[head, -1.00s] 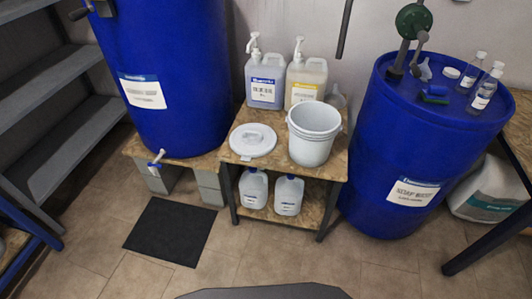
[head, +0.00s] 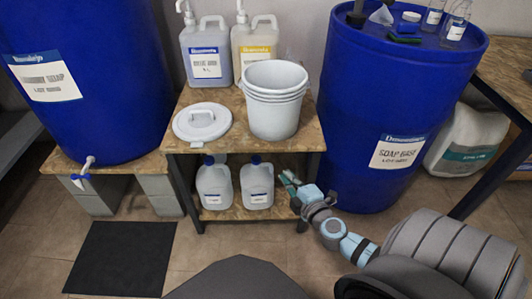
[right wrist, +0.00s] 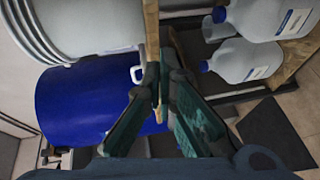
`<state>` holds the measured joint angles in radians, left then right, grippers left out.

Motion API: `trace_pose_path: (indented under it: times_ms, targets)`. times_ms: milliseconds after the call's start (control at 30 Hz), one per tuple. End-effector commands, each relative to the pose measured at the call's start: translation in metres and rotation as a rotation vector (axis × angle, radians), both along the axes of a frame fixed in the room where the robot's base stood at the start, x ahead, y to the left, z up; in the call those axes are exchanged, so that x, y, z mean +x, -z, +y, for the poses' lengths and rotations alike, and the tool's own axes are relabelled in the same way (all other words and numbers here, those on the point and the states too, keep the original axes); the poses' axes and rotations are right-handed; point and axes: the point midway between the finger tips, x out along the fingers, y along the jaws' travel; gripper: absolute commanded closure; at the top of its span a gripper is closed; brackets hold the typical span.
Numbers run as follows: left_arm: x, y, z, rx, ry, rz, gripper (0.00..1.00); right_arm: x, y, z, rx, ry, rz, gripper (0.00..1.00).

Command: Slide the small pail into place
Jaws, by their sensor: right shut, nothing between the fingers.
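The small pail (head: 274,112) is pale grey-white, open-topped and ringed below its rim. It stands upright on the small wooden table (head: 226,149), near its right side. It also shows at the upper left of the right wrist view (right wrist: 88,22). My right gripper (head: 287,182) is shut and empty, low at the table's right front leg, below the tabletop and apart from the pail. In the right wrist view its fingers (right wrist: 164,72) meet in front of the tabletop's edge. My left gripper is not in view.
A white lid (head: 202,123) lies left of the pail. Two pump jugs (head: 207,55) stand behind. Two jugs (head: 257,184) sit on the lower shelf. Large blue drums flank the table, one on the right (head: 385,110). A dark mat (head: 122,258) lies on the floor.

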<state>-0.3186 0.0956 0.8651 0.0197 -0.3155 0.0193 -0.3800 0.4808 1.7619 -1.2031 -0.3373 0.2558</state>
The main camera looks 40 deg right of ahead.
Motion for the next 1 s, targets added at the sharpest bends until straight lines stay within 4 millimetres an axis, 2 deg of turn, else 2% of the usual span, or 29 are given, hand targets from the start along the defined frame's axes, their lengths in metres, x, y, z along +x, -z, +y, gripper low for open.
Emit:
trace_pose_path:
  times_ms: [33,100,200,367,700,833,1000]
  targets:
    - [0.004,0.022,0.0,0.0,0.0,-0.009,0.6,0.007,-0.008,0.009,-0.062,-0.043,-0.064,1.0]
    - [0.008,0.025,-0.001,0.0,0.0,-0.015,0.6,0.013,-0.033,0.019,-0.119,-0.079,-0.124,1.0]
    - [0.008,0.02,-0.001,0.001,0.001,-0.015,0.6,0.02,-0.048,0.022,-0.142,-0.092,-0.149,1.0]
    - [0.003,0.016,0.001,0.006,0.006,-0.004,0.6,0.045,-0.051,0.017,-0.139,-0.088,-0.15,1.0]
    - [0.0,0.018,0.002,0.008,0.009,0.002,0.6,0.115,-0.048,0.001,-0.14,-0.087,-0.145,1.0]
    - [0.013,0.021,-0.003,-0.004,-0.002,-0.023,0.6,0.126,-0.046,-0.017,-0.14,-0.087,-0.143,1.0]
    - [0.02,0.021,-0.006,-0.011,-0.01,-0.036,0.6,0.133,-0.047,-0.027,-0.137,-0.089,-0.142,1.0]
